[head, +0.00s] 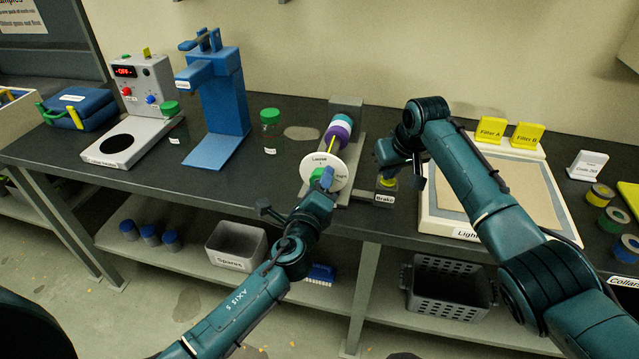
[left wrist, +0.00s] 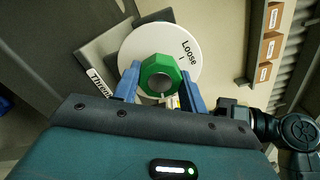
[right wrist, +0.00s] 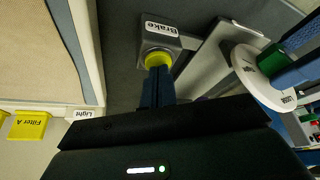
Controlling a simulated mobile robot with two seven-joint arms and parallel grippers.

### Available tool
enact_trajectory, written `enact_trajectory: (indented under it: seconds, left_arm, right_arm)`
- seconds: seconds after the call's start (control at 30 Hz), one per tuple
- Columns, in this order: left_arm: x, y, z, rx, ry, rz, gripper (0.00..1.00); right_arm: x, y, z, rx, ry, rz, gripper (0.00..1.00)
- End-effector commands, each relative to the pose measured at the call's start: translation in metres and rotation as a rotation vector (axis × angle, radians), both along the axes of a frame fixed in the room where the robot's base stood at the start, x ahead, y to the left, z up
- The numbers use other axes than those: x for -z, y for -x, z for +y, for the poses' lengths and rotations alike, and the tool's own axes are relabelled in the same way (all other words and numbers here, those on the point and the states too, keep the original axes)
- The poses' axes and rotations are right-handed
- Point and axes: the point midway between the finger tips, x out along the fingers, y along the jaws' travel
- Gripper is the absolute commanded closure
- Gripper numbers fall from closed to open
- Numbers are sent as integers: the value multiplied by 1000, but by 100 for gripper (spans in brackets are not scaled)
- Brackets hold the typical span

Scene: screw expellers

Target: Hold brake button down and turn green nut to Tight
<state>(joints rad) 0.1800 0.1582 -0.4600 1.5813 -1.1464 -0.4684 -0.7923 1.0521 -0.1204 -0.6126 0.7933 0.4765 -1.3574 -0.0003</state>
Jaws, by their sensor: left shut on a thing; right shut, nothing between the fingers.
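The green nut (left wrist: 160,76) sits at the centre of a white dial disc (left wrist: 135,43) in the left wrist view. My left gripper (left wrist: 161,90) has a blue finger on each side of the nut and is shut on it; it also shows in the head view (head: 322,178). "Loose" is legible on the disc in the left wrist view. The yellow brake button (right wrist: 158,59) stands on a grey box labelled Brake (right wrist: 147,42). My right gripper (right wrist: 157,80) is shut and empty, its fingertips at the button, seemingly touching it. How far the button is pressed cannot be told.
Behind the disc lies a shaft with purple and white collars (head: 339,130). A green-capped jar (head: 271,132) and a blue press (head: 215,100) stand to the left. A light table (head: 437,205) is close on the right, with yellow filter cards (head: 490,131) behind it.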

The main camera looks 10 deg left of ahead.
Motion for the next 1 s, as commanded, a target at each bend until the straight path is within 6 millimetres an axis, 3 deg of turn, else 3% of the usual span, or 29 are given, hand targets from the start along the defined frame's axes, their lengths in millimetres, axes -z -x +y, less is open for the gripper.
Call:
enact_trajectory:
  seconds: [0.03, 0.07, 0.3, 0.57, 1.0]
  left_arm:
    - [0, 0, 0, 0, -62, -1, 74]
    - [0, 0, 0, 1, -76, 0, 57]
    - [0, 0, 0, 0, -63, 0, 38]
    - [0, 2, 0, -1, -61, 1, 38]
    - [1, 36, 0, 0, -61, 1, 38]
  right_arm:
    - [1, 1, 0, 1, 1, 3, 100]
    - [2, 1, 0, 1, 1, 3, 100]
    - [2, 1, 0, 1, 1, 3, 100]
    - [2, 1, 0, 1, 1, 3, 100]
    - [1, 1, 0, 1, 1, 3, 100]
